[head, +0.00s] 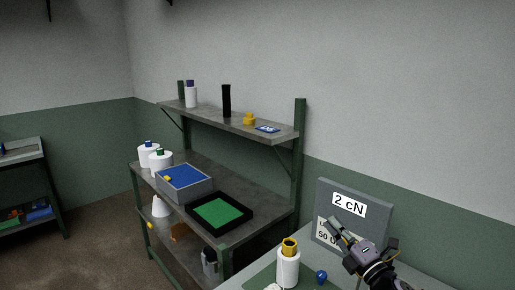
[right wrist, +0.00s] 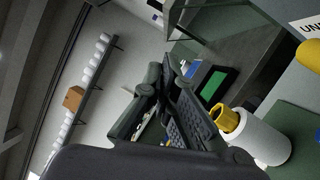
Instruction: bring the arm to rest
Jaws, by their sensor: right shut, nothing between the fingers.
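My right gripper (head: 340,229) is at the lower right of the head view, in front of a grey sign board (head: 373,234). It is shut with nothing between its fingers and points up and to the left. The right wrist view shows its dark fingers (right wrist: 167,78) close together, pointing away from the camera. My left gripper is in neither view.
A blue knob (head: 321,277) is beside the cone. The grey board carries a "2 cN" label (head: 349,204).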

